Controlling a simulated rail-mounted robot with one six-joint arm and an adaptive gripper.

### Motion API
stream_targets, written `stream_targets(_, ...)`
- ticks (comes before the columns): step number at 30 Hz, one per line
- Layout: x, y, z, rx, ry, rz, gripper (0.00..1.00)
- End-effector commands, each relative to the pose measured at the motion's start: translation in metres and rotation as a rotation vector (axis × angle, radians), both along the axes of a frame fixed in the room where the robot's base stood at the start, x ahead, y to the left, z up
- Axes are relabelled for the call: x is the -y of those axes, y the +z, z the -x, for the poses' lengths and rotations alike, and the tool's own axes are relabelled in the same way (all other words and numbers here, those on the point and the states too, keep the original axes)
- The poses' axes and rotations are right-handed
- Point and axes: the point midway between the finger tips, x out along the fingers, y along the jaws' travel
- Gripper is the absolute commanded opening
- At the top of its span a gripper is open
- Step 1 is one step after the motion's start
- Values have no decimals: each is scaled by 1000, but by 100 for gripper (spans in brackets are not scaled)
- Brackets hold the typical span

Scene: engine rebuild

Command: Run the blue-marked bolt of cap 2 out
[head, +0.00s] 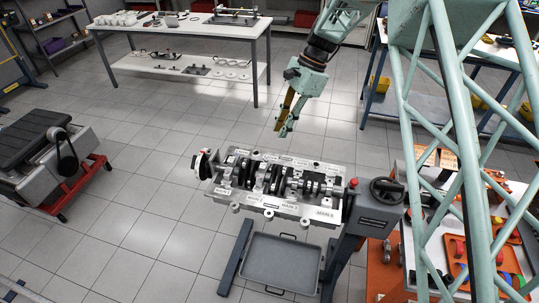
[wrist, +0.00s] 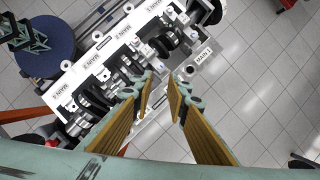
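The engine block (head: 270,203) lies on a stand in the middle of the head view, with the dark crankshaft and caps along its top.
The stand has a handwheel (head: 387,190) at its right end and a grey tray (head: 268,265) below. An orange-topped bench (head: 388,268) with parts stands at right. A workbench (head: 180,27) is behind, and a red cart (head: 75,183) is at left. Tiled floor is open between them.

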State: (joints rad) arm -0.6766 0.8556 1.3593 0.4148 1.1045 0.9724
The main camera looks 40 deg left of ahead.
Motion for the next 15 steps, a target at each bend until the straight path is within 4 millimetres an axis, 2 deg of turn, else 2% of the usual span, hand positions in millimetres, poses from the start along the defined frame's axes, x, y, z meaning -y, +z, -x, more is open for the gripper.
stream_targets(15, -12, -60, 22, -1, 1, 2, 15)
